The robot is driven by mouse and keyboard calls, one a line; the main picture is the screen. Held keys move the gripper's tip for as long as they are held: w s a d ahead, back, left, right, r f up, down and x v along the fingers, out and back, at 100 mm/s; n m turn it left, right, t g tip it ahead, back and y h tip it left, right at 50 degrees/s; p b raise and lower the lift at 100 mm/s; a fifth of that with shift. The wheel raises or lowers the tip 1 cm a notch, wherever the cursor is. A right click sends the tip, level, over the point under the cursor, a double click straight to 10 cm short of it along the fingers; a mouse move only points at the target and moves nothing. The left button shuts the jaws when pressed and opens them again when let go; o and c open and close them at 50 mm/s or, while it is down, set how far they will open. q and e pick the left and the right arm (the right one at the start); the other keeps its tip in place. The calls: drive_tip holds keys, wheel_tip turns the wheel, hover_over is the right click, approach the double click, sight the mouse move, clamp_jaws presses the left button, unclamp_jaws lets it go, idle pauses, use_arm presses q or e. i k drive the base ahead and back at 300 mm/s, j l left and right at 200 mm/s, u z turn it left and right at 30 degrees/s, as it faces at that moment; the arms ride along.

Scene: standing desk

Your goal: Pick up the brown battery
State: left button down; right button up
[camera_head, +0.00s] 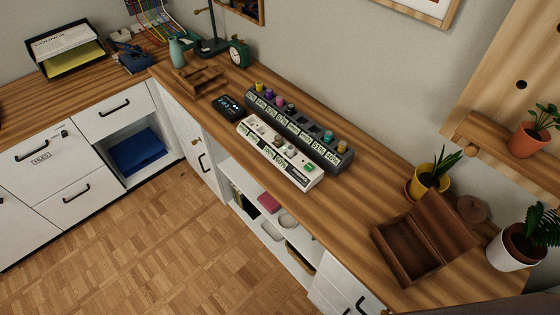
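A dark grey battery rack (298,130) stands along the back of the wooden desk, with labelled slots. Coloured battery tops stick up from it: yellow, purple, pink and dark ones toward the left, and a teal one near the right. A brownish battery (342,146) stands upright at the rack's right end. Neither of my grippers is in view.
A small black device (230,105) lies left of the white unit. An open wooden box (405,250), a yellow plant pot (430,182) and a white plant pot (513,250) stand at the right. The desktop (355,205) between rack and box is clear. Open shelves lie below.

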sight(278, 138)
drive_tip(key=k+l+u, duration=0.15)
drive_tip(key=u, duration=0.2)
drive_tip(key=k+u, duration=0.35)
drive_tip(key=k+l+u, duration=0.1)
drive_tip(key=u, duration=0.2)
drive_tip(key=k+j, duration=0.05)
drive_tip(key=k, duration=0.05)
